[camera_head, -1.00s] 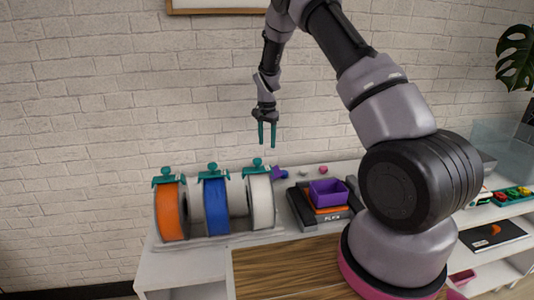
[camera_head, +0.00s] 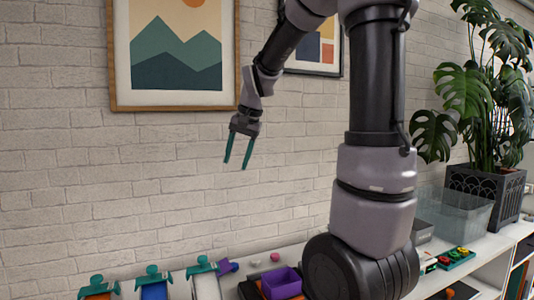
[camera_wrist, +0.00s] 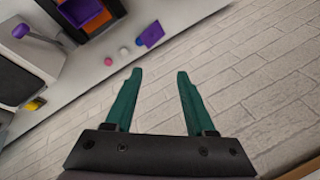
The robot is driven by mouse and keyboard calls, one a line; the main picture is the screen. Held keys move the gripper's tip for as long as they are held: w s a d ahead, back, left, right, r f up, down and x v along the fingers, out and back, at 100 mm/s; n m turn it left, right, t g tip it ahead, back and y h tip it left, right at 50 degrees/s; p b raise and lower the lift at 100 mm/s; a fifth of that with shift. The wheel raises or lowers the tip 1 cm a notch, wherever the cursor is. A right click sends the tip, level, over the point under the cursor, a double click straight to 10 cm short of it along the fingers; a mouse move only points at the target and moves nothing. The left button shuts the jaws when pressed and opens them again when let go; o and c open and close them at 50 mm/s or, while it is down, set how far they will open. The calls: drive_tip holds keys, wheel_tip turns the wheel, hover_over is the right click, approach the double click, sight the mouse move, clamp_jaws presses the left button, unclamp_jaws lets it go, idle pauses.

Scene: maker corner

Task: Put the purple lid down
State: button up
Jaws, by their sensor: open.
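My gripper (camera_head: 237,160) is high above the bench in front of the brick wall, fingers pointing down and slightly left. Its teal fingers are apart with nothing between them, as the wrist view also shows (camera_wrist: 159,75). A small flat purple piece (camera_head: 225,266) lies on the bench beside the rightmost spool, with a blue bit against it. It also shows in the wrist view (camera_wrist: 151,34), beyond the fingertips and apart from them. It may be the purple lid, but I cannot tell for certain. An open purple box (camera_head: 281,284) stands to its right.
Several spools with teal clamps, one blue (camera_head: 154,291), stand at the lower left. Pink (camera_wrist: 108,61) and white (camera_wrist: 124,52) balls lie near the purple piece. A clear bin (camera_head: 455,217) and a plant (camera_head: 480,100) stand right. The space around my gripper is clear.

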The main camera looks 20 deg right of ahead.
drive_tip(key=s+d+r+n+t, duration=0.1)
drive_tip(key=s+r+n+t, duration=0.1)
drive_tip(key=s, duration=1.7)
wheel_tip(320, 180, up, 2)
drive_tip(key=shift+d+r+t, duration=0.15)
drive_tip(key=shift+t, duration=0.45)
